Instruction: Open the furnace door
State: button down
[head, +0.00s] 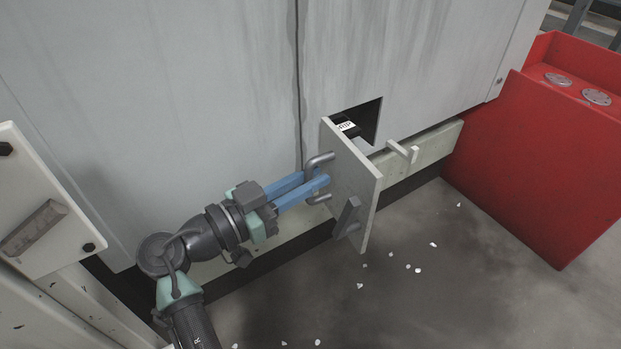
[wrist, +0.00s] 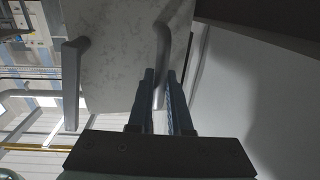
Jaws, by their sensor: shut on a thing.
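The furnace door (head: 352,187) is a small grey panel low on the large grey furnace (head: 200,80). It stands swung out from the furnace face, and a dark opening (head: 366,122) shows behind it. A metal bar handle (head: 318,161) is on the door's left-facing side. My gripper (head: 322,182), with blue fingers, is shut on this handle. In the wrist view the two fingertips (wrist: 160,78) are on either side of the handle (wrist: 162,55), with the door panel (wrist: 115,60) behind. A grey latch lever (head: 347,217) sticks out at the door's lower outer edge.
A label (head: 346,126) shows inside the opening. A small catch (head: 403,151) sticks out right of it. A red box (head: 550,150) stands at the right. A pale panel with a handle (head: 40,215) is at the left. The floor (head: 440,270) in front is clear except for small white bits.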

jog(key=shift+w, duration=0.1)
jog(key=c, duration=0.8)
grip_release()
jog(key=shift+c, duration=0.2)
jog(key=shift+r, duration=0.1)
notch_tip(320, 180, up, 10)
jog(key=p, duration=0.7)
